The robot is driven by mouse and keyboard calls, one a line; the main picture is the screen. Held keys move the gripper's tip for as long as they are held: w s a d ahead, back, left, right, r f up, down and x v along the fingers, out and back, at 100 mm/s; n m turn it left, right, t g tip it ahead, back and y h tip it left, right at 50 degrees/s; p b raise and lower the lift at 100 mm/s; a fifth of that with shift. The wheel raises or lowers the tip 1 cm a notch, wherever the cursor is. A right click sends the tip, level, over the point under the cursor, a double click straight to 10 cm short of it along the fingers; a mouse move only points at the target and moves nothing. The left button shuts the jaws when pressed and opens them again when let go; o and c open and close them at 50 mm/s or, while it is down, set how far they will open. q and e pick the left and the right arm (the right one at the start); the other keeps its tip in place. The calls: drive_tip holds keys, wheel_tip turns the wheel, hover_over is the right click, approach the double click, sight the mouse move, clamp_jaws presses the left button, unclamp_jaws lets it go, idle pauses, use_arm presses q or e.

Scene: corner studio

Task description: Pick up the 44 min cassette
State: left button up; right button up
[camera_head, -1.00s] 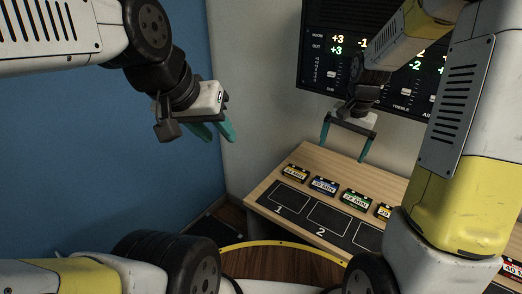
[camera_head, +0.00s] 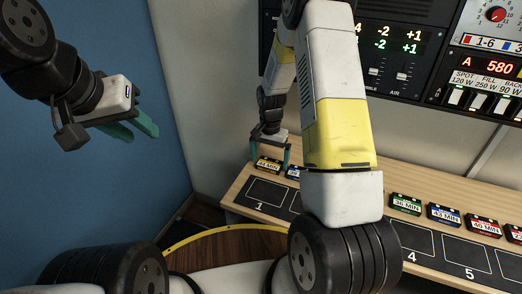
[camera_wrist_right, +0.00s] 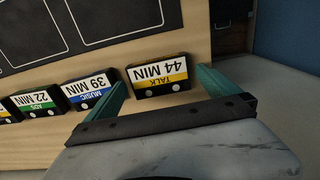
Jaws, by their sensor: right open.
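The 44 min cassette (camera_head: 268,165) is black with a yellow and white label. It lies at the left end of a row on the wooden counter (camera_head: 234,199). In the right wrist view the 44 min cassette (camera_wrist_right: 160,77) reads "44 MIN" and "TALK". My right gripper (camera_head: 270,163) is open over it, with one teal finger on each side of the cassette. In the right wrist view my right gripper (camera_wrist_right: 162,84) has visible room beside the cassette; contact cannot be told. My left gripper (camera_head: 145,135) is open and empty, in the air by the blue wall.
The 39 min music cassette (camera_wrist_right: 90,90) lies close beside one right finger, with the 22 min ads cassette (camera_wrist_right: 35,102) beyond it. More cassettes, such as the 36 min one (camera_head: 405,204), lie farther right. Numbered black slots (camera_head: 265,192) line the counter front. My right arm hides the middle.

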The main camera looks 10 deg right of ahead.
drive_tip(key=shift+f, duration=0.55)
drive_tip(key=c, duration=1.3)
drive_tip(key=shift+r, duration=0.1)
